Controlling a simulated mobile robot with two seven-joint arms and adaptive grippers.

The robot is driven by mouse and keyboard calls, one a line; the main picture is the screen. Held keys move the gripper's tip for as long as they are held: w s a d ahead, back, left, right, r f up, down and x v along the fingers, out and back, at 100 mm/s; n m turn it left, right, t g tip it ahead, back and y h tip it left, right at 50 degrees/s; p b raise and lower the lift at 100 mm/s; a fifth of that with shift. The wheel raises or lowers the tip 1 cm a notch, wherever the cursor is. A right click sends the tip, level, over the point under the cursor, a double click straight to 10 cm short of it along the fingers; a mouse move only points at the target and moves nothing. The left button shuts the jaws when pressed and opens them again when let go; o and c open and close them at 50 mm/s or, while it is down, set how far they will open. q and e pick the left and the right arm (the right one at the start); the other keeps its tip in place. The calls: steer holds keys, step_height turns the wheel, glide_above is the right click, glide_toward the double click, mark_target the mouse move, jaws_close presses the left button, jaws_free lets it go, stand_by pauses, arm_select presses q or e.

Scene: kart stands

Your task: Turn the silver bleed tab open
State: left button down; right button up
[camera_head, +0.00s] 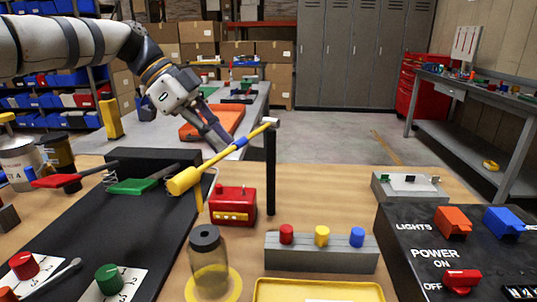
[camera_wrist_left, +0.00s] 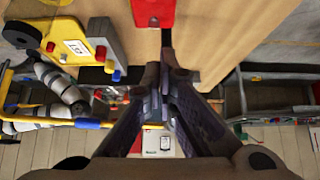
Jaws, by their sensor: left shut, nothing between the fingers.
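A grey block (camera_head: 412,190) stands at the back right of the wooden bench. It bears several small tabs, and a pale one (camera_head: 410,180) sits in the middle; I cannot tell for sure that this is the silver bleed tab. My left gripper (camera_head: 230,145) is shut and empty, behind the yellow lever and well left of the grey block. Its shut fingers also show in the left wrist view (camera_wrist_left: 166,68), pointing toward a red thing at the top. My right gripper is not in view.
A yellow lever (camera_head: 215,160) slants up to a black post (camera_head: 270,175). A red box (camera_head: 232,205), a glass jar (camera_head: 208,262) and a block with coloured buttons (camera_head: 320,252) stand nearby. A black power panel (camera_head: 400,250) is at the right.

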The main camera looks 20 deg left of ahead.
mark_target(244, 191)
arm_select(q)
steer(key=shift+s+d+f, duration=0.2)
steer(key=shift+d+f, duration=0.3)
steer(key=shift+s+d+f, duration=0.2)
steer(key=shift+d+f, duration=0.25)
steer(key=shift+d, duration=0.05)
steer(key=x, duration=0.7)
steer(key=shift+w+a, duration=0.1)
steer(key=shift+w, duration=0.1)
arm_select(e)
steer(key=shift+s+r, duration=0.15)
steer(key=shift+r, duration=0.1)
arm_select(q)
steer(key=shift+f, duration=0.1)
